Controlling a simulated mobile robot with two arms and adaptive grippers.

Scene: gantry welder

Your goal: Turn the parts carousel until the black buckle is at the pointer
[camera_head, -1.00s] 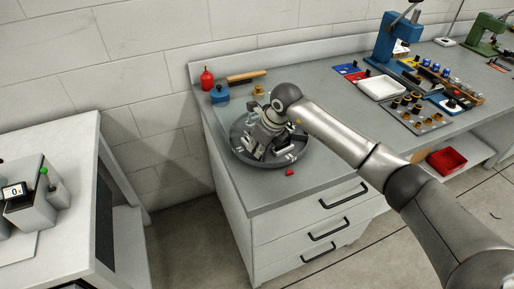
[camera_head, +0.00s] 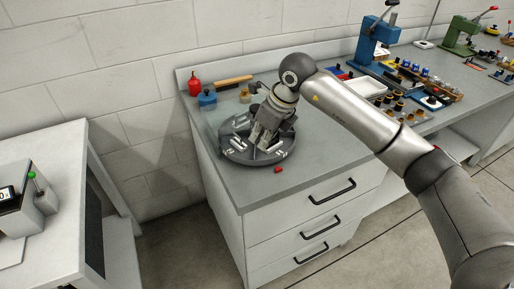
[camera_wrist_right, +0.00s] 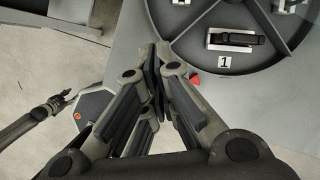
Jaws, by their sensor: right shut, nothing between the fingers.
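The parts carousel (camera_head: 228,150) is a round dark grey tray with dividers on the near left corner of the bench. My right gripper (camera_head: 262,145) is above it, hiding part of it. In the wrist view my right gripper (camera_wrist_right: 158,58) is shut and empty, its tips near the carousel's outer rim (camera_wrist_right: 180,62). A black elongated part on a pale base, apparently the black buckle (camera_wrist_right: 243,40), lies in the compartment labelled 1. The small red pointer (camera_wrist_right: 196,85) is just outside the rim, toward the left of that compartment; it also shows in the head view (camera_head: 278,169).
A red bottle (camera_head: 194,84), a blue item (camera_head: 208,99) and a wooden-handled tool (camera_head: 234,81) stand behind the carousel. A white tray (camera_head: 362,86) and a blue press (camera_head: 378,40) are farther right. The bench front (camera_head: 325,163) is clear.

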